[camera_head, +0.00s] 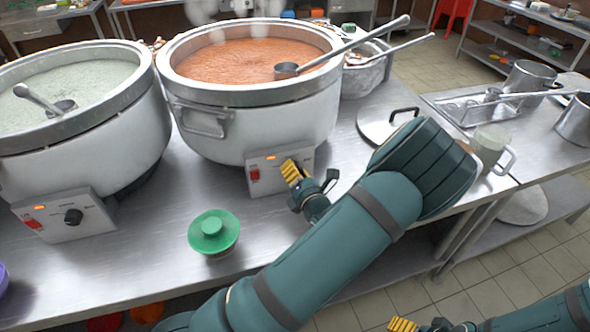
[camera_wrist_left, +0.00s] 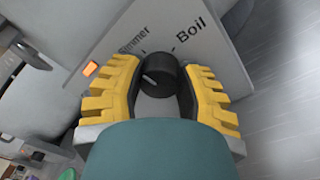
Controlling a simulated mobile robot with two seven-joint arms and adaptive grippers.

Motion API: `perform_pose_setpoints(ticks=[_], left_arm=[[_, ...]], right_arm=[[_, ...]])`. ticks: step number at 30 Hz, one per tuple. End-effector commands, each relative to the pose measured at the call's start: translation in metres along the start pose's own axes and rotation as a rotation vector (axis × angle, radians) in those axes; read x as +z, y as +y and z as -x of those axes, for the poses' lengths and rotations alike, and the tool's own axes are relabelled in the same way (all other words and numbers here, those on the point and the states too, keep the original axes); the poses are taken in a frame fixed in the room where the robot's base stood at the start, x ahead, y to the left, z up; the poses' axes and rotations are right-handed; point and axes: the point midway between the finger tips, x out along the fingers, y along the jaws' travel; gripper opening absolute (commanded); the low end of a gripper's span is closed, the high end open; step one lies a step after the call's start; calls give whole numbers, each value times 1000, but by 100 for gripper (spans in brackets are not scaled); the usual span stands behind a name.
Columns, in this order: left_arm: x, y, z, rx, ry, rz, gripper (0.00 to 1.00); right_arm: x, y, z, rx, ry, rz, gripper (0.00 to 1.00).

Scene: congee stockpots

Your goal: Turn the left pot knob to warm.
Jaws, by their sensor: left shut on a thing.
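The left pot (camera_head: 75,130) holds pale green congee; its control box (camera_head: 85,222) carries a black knob (camera_head: 73,216), with no gripper near it. The pot to its right (camera_head: 250,120) holds orange congee. My left gripper (camera_head: 292,173) is at that orange pot's control box (camera_head: 262,181). In the left wrist view its yellow fingers (camera_wrist_left: 163,95) are shut on the orange pot's black knob (camera_wrist_left: 160,74), between them. "Simmer" and "Boil" show beyond the knob; its setting is unclear. My right gripper (camera_head: 402,325) is at the bottom edge, partly cut off.
A green-lidded container (camera_head: 214,233) stands on the counter in front of the pots. A ladle (camera_head: 340,50) rests in the orange pot. A metal lid (camera_head: 388,122) lies to the right, near a mug (camera_head: 489,146). The counter before the left box is clear.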

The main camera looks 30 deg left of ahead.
Motion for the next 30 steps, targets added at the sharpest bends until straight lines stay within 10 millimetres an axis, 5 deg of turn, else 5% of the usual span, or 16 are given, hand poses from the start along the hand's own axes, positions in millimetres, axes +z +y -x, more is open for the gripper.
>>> perform_pose_setpoints(ticks=[15, 30], left_arm=[[0, 1, 0, -32, 26, 449, 0], [-2, -1, 0, -61, 46, 896, 0]], right_arm=[[2, -7, 20, -1, -10, -1, 81], [2, -6, 15, 0, -9, -1, 81]])
